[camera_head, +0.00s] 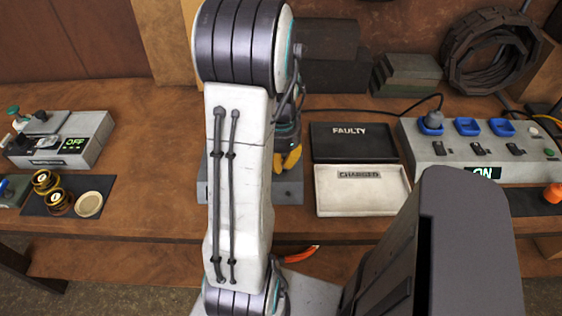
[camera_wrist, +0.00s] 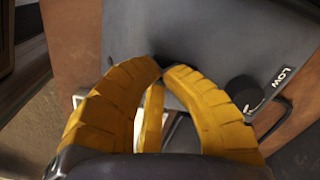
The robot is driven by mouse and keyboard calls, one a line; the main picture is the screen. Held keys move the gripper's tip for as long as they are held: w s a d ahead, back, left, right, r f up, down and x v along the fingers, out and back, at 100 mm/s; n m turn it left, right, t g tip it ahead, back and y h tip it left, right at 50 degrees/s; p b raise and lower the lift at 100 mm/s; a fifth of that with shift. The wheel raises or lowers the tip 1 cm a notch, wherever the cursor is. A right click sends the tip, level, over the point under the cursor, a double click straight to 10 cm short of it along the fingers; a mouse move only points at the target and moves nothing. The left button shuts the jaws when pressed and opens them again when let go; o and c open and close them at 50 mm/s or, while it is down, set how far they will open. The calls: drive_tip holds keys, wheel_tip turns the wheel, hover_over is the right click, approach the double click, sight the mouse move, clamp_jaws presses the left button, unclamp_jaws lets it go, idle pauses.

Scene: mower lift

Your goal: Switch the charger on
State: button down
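My gripper (camera_head: 291,160) shows partly behind my arm in the head view, over a grey box (camera_head: 290,190) that the arm mostly hides. In the wrist view its yellow fingers (camera_wrist: 163,70) curve together and their tips meet, with nothing visible held. They are in front of a dark grey surface (camera_wrist: 210,35) with a black round knob (camera_wrist: 240,85) and a LOW label. At the left, a grey unit (camera_head: 90,150) has a lit display (camera_head: 74,144) reading OFF. No readable label marks the charger.
A black FAULTY tray (camera_head: 350,148) and a white CHARGED tray (camera_head: 335,202) lie right of the arm. Gold round parts (camera_head: 57,202) and a pale disc (camera_head: 89,205) lie at left. A black cable runs across the bench.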

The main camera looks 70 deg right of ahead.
drive_tip(key=shift+r+p, duration=2.45)
drive_tip(key=shift+r, duration=0.85)
